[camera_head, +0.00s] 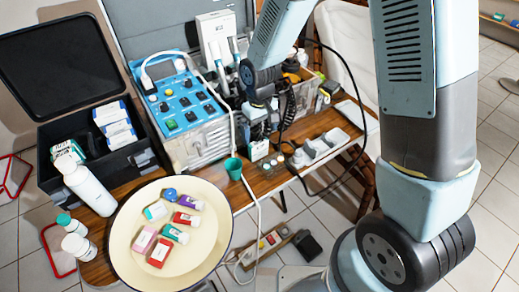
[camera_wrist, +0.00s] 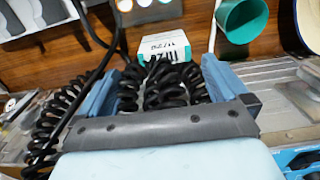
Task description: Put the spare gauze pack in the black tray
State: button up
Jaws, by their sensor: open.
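A small white box with teal print (camera_wrist: 152,40), likely the gauze pack, stands on the wooden table beyond my fingers in the wrist view. In the head view a small white box (camera_head: 258,150) stands near the table's front edge, below my gripper (camera_head: 258,112). My gripper (camera_wrist: 162,75) is open, its two blue fingers apart, with black coiled cords showing between and beside them. I cannot tell whether the cords touch the fingers. The box looks apart from the fingers. The open black case (camera_head: 122,163), likely the black tray, is at the left and holds several white packs.
A blue control unit (camera_head: 185,105) stands between the case and my gripper. A green cup (camera_head: 233,168) is beside the small box. A round cream tray (camera_head: 125,255) with several small boxes is at front left. A white bottle (camera_head: 90,190) stands before the case.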

aim_at(257, 141)
jog(key=shift+w+a+f, duration=0.1)
jog(key=shift+a+f, duration=0.1)
jog(key=shift+f, duration=1.75)
jog(key=shift+a+f, duration=0.2)
jog(key=shift+f, duration=1.7)
jog(key=shift+c, duration=0.3)
jog(key=c, duration=1)
